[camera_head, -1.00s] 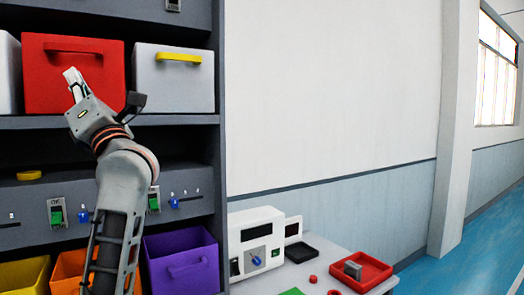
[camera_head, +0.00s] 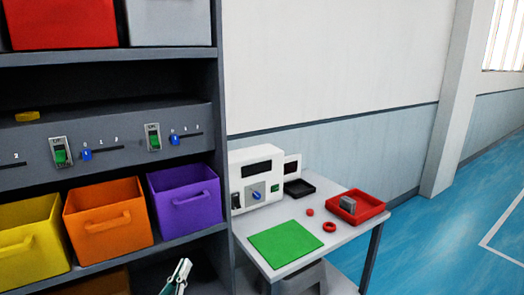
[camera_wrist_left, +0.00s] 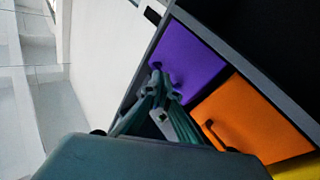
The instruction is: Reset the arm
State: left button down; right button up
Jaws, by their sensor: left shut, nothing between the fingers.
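My left gripper (camera_head: 180,272) shows only by its tip at the bottom of the head view, in front of the shelf and below the purple bin (camera_head: 185,198). In the left wrist view my left gripper (camera_wrist_left: 163,82) is shut and empty, with the purple bin (camera_wrist_left: 190,58) behind its fingertips. The orange bin (camera_wrist_left: 245,115) is to the right there. The rest of my left arm is out of the head view. My right gripper is in neither view.
The shelf holds a yellow bin (camera_head: 30,238), an orange bin (camera_head: 108,220) and, higher, a red bin (camera_head: 62,22). A switch panel (camera_head: 110,140) spans its middle. A table (camera_head: 345,232) on the right bears a green mat (camera_head: 286,240), a white device (camera_head: 257,180) and a red tray (camera_head: 357,206).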

pick_arm(q)
jog(key=s+f+m+g+y, duration=0.1)
jog(key=s+f+m+g, duration=0.4)
jog(key=s+f, duration=1.9)
notch_tip(320, 180, down, 4)
jog(key=g, duration=0.4)
jog(key=shift+s+a+f+m, duration=0.2)
jog(key=shift+s+a+m, duration=0.1)
jog(key=shift+a, duration=0.1)
